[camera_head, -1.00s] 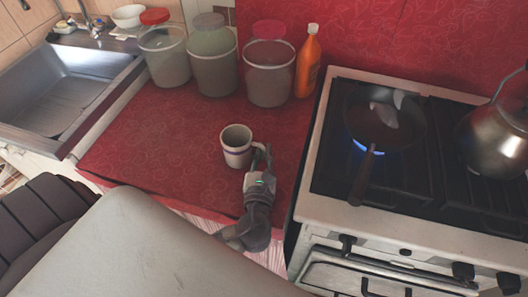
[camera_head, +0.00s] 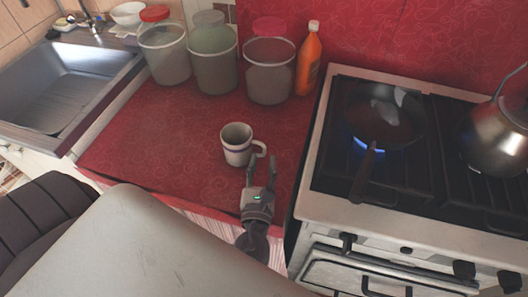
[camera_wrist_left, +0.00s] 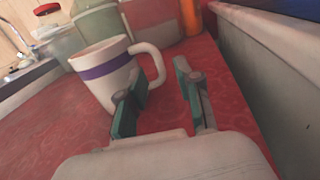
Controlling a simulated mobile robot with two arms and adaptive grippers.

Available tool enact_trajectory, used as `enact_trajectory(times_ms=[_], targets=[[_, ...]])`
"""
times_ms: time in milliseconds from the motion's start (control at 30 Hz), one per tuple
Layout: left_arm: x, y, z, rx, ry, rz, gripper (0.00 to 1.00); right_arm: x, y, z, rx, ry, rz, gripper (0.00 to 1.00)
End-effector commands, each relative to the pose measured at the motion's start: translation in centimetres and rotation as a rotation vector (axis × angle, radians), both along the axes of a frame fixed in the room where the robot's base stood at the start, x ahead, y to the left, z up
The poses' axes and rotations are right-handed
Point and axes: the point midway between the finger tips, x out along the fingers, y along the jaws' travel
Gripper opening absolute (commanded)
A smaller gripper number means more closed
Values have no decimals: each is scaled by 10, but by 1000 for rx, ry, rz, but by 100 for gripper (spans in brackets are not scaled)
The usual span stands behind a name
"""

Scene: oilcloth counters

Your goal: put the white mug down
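The white mug (camera_head: 236,144) stands upright on the red counter (camera_head: 160,130), with its handle pointing right. In the left wrist view the mug (camera_wrist_left: 98,80) shows a purple band and its handle, to the left of the fingers. My left gripper (camera_head: 260,162) is on the near side of the mug, close to the handle. In the left wrist view its two fingers (camera_wrist_left: 158,92) are spread with nothing between them. The mug's handle lies just beyond the left finger; I cannot tell whether they touch. My right gripper is not in view.
Several lidded jars and an orange bottle (camera_head: 308,62) stand along the back of the counter. A sink (camera_head: 60,90) is at the left. The stove (camera_head: 400,200) at the right has a pan (camera_head: 385,115) over a blue flame and a kettle (camera_head: 498,130).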

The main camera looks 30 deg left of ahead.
Motion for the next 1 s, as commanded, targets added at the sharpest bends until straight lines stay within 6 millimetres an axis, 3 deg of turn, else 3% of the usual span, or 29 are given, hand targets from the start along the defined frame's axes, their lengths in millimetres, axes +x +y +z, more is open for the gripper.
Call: enact_trajectory(times_ms=[200,400,1000], targets=[[-43,-19,-1,-2,2,1,34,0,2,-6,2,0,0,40],[-63,-29,-1,-1,0,1,34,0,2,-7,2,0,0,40],[-67,-30,0,0,-2,1,34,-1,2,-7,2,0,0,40]])
